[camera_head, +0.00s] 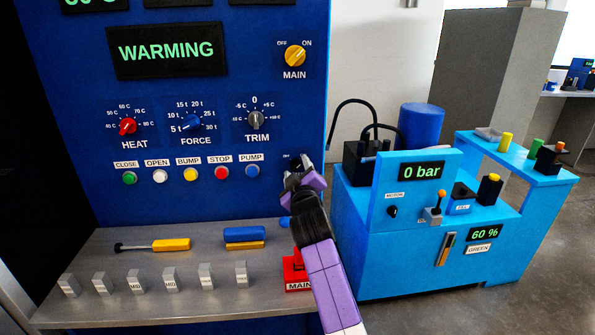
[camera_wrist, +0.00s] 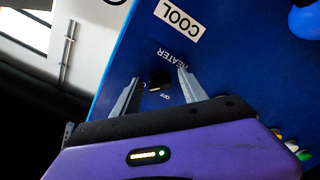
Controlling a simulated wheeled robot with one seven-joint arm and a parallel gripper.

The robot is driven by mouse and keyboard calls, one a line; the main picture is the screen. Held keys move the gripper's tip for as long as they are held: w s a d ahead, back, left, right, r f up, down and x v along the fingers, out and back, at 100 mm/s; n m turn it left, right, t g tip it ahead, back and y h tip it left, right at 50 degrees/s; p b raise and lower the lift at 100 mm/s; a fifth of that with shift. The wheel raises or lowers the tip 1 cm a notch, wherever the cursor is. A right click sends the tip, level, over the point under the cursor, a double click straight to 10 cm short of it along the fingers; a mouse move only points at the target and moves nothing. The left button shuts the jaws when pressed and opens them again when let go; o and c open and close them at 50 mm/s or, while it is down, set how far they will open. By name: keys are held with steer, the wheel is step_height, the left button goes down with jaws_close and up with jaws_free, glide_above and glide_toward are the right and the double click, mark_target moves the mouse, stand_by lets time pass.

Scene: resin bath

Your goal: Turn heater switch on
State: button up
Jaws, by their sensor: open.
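The heater switch (camera_wrist: 158,79) is a small black rotary knob on the blue panel in the wrist view. The word HEATER (camera_wrist: 173,57) and small position lettering are beside it; I cannot tell its setting surely. My gripper (camera_wrist: 159,75) is open, with one grey finger on each side of the knob. I cannot tell whether either finger touches it. In the head view my gripper (camera_head: 303,167) is at the lower right of the panel and hides most of the knob.
The blue panel (camera_head: 80,65) shows a WARMING display (camera_head: 166,51), a yellow MAIN knob (camera_head: 295,56), several dials and a button row. A grey shelf (camera_head: 120,245) below carries tools and small blocks, with a red MAIN part (camera_head: 291,270) near my arm. A COOL label (camera_wrist: 177,16) is nearby.

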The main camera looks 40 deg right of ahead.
steer(key=v, duration=0.7)
steer(key=shift+s+a, duration=0.25)
steer(key=shift+s, duration=0.05)
stand_by(0.3)
